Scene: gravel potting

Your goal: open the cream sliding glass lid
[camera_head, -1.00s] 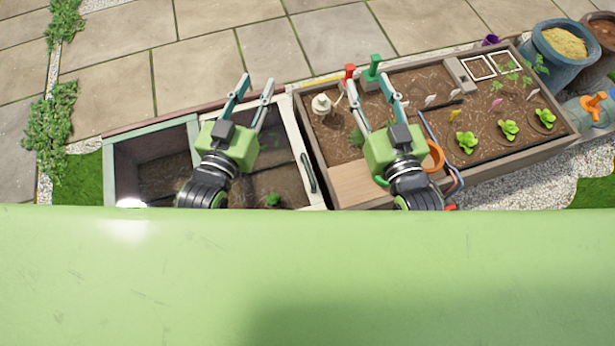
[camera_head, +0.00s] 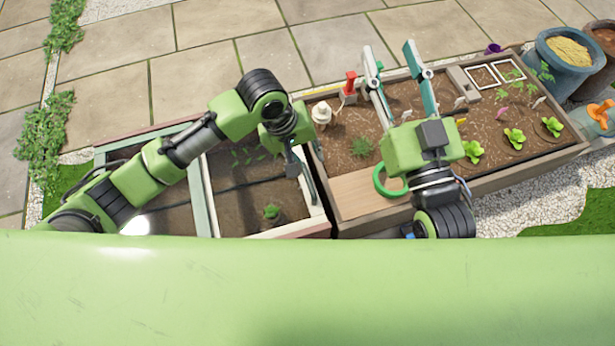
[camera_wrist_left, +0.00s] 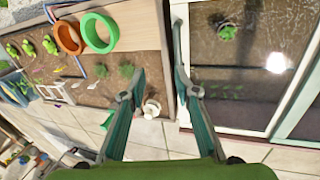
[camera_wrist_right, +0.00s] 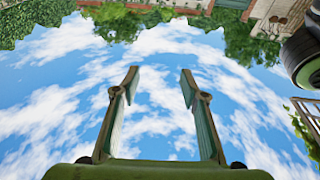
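The cream sliding glass lid (camera_head: 284,229) covers the right part of the low planter box on the left. Its dark upright handle (camera_head: 308,184) is on the right cream bar. My left gripper (camera_head: 292,168) points down just beside the handle; its fingertips are hard to make out there. In the left wrist view, my left gripper (camera_wrist_left: 160,75) is open, with one finger near the lid's cream side bar (camera_wrist_left: 184,112). Contact with the handle cannot be told. My right gripper (camera_head: 389,56) is open and empty over the soil bed; its wrist view shows mostly sky.
A sage-green bar (camera_head: 202,200) crosses the box left of the cream lid. The soil bed (camera_head: 400,100) on the right holds seedlings, a wooden board (camera_head: 365,197), a green ring (camera_head: 385,182) and a white pot-like item (camera_head: 321,113). Paving lies behind.

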